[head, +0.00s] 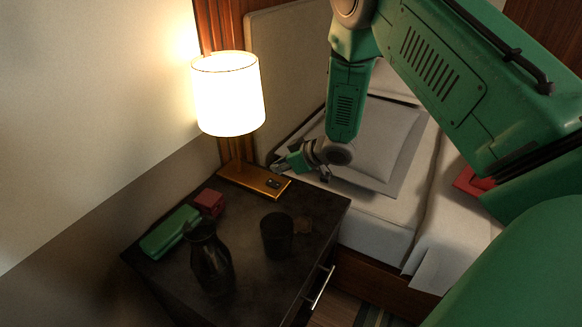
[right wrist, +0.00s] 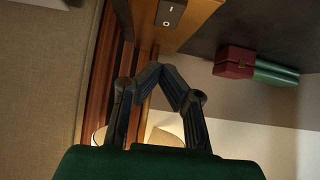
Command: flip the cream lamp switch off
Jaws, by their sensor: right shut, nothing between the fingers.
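The cream lamp (head: 228,95) stands on the nightstand and its shade glows brightly. Its flat wooden base (head: 240,178) carries a small dark switch (head: 273,183) near the right end. In the right wrist view the dark rocker switch (right wrist: 170,13) shows at the top edge, with light marks on it. My right gripper (head: 279,169) is just behind the switch end of the base. In the right wrist view its fingertips (right wrist: 160,68) are together and empty, with a gap between them and the switch. My left gripper is not in view.
The dark nightstand (head: 150,272) also holds a dark vase (head: 211,262), a dark cup (head: 276,236), a green case (head: 170,231) and a small red box (head: 209,202). The bed (head: 375,222) with a grey pillow (head: 385,150) is to the right. A wall is at left.

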